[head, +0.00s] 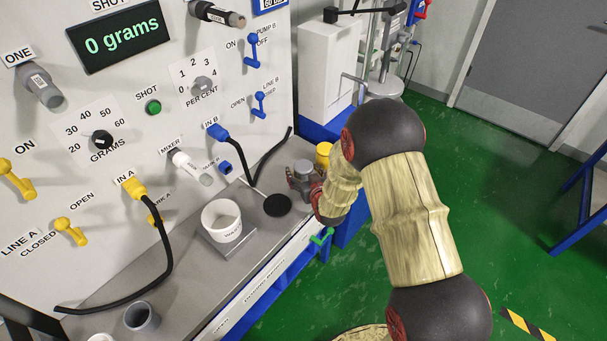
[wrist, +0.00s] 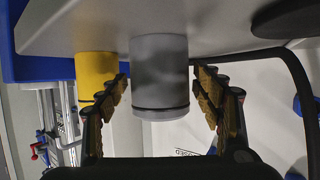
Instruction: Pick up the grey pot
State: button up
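The grey pot (wrist: 160,70) stands in the middle of the wrist view, which shows the bench upside down. It is a plain cylinder with a dark band near its rim. My gripper (wrist: 161,84) is open, with one finger at each side of the pot and small gaps showing. I cannot tell how deep the pot sits between the fingers. In the head view my gripper (head: 305,186) is low over the right end of the bench, around a grey top that looks like the pot (head: 302,167).
A yellow pot (head: 323,153) stands close beside the grey one; it also shows in the wrist view (wrist: 95,73). A white tub (head: 222,222), a black disc (head: 277,205) and black hoses (head: 165,240) are on the bench. Another grey cup (head: 141,317) stands at lower left.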

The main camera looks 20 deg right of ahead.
jog(key=c, duration=1.2)
jog(key=shift+r, duration=0.1)
